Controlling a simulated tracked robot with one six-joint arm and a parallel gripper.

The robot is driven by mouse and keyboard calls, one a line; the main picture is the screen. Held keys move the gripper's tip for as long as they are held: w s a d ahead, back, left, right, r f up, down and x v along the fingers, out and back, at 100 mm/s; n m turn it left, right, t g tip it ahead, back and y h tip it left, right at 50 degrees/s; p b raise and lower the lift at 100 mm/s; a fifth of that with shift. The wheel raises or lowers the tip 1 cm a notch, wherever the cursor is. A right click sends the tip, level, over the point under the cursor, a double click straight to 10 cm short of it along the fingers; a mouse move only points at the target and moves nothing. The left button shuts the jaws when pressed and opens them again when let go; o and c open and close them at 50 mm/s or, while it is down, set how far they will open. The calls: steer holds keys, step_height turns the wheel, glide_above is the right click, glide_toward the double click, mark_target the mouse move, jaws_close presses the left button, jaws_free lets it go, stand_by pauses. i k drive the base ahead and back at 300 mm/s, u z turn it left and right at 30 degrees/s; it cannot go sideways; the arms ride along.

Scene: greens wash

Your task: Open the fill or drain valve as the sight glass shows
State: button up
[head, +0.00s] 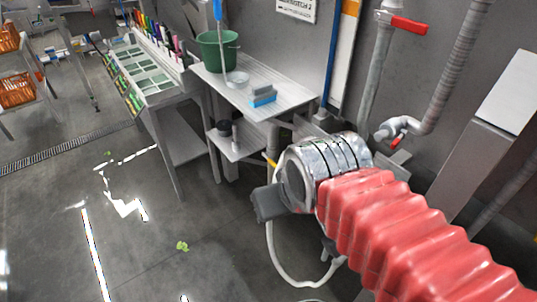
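A valve with a red lever handle (408,24) sits on a vertical grey pipe at the upper right. A metal tap (398,127) on the wall pipe below it has a small red handle (395,143). I cannot tell which is fill or drain. No sight glass can be made out. My arm, in a red ribbed sleeve, reaches in from the lower right. My gripper (270,203) looks like the dark grey block at its end, left of the banded metal wrist. Its fingers cannot be made out. It is apart from both red handles in the picture.
A metal table (290,96) bears a green bucket (217,50) and blue sponges (262,99). A sorting bench (150,82) stands left of it. A white hose (272,262) loops below my wrist. A grey box (508,95) is at right. The floor at left is mostly clear.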

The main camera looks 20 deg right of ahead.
mark_target(270, 160)
steer(key=z, duration=0.2)
steer(key=i, duration=0.75)
steer(key=z, duration=0.25)
steer(key=k, duration=1.3)
steer(key=u, duration=0.25)
steer(key=i, duration=0.7)
steer(key=u, duration=0.8)
steer(key=i, duration=1.1)
steer(key=u, duration=0.25)
